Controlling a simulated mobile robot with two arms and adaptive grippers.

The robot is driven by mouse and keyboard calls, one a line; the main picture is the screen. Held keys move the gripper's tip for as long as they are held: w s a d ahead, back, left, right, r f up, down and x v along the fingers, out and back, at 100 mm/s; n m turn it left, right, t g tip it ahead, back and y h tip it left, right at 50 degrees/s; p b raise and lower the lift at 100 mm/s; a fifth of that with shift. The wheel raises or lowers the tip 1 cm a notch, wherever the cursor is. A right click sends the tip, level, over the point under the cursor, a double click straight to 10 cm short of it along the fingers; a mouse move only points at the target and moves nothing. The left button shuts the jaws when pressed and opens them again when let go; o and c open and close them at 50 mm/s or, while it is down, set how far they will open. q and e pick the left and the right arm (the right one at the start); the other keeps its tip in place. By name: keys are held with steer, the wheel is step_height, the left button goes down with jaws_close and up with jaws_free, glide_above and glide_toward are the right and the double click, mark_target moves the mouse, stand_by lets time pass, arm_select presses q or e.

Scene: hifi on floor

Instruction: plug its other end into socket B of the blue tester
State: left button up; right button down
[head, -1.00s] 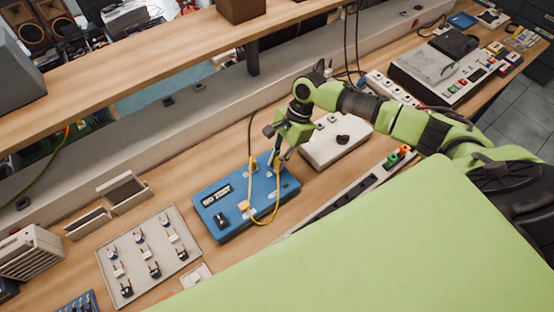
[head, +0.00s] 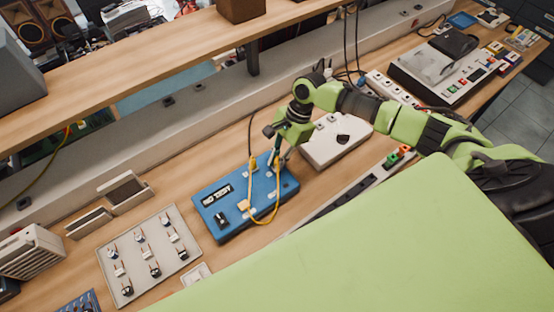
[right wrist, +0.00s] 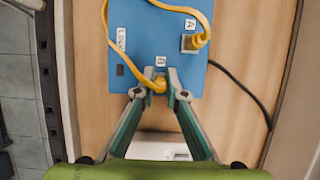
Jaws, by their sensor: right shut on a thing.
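The blue tester (head: 228,222) lies on the wooden bench, and it also shows in the right wrist view (right wrist: 120,75). One end of the yellow cable (head: 265,221) is in socket A (right wrist: 188,44). My right gripper (right wrist: 160,86) is shut on the cable's other plug (right wrist: 159,84), right at the label B (right wrist: 160,61). In the head view the right gripper (head: 277,163) points down onto the tester's right part. Fingers and plug hide socket B, so I cannot tell how deep the plug sits. My left gripper is not in view.
A white box (head: 335,143) stands just right of the tester. A grey plate with several switches (head: 146,262) lies to its left. A black cable (right wrist: 243,88) runs off the tester's back side. A wooden shelf (head: 130,82) overhangs the bench's back.

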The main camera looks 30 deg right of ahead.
steer(key=shift+p, duration=0.3)
stand_by(0.5)
stand_by(0.3)
steer(key=c, duration=2)
jaws_free()
steer(key=p+v, duration=0.1)
steer(key=v, duration=0.4)
steer(key=a+p+v, duration=0.1)
steer(key=v, duration=0.5)
steer(key=p+v, duration=0.2)
steer(key=v, duration=0.3)
steer(key=shift+s+a+r, duration=0.1)
steer(key=shift+a+r, duration=0.15)
steer(key=shift+r, duration=0.35)
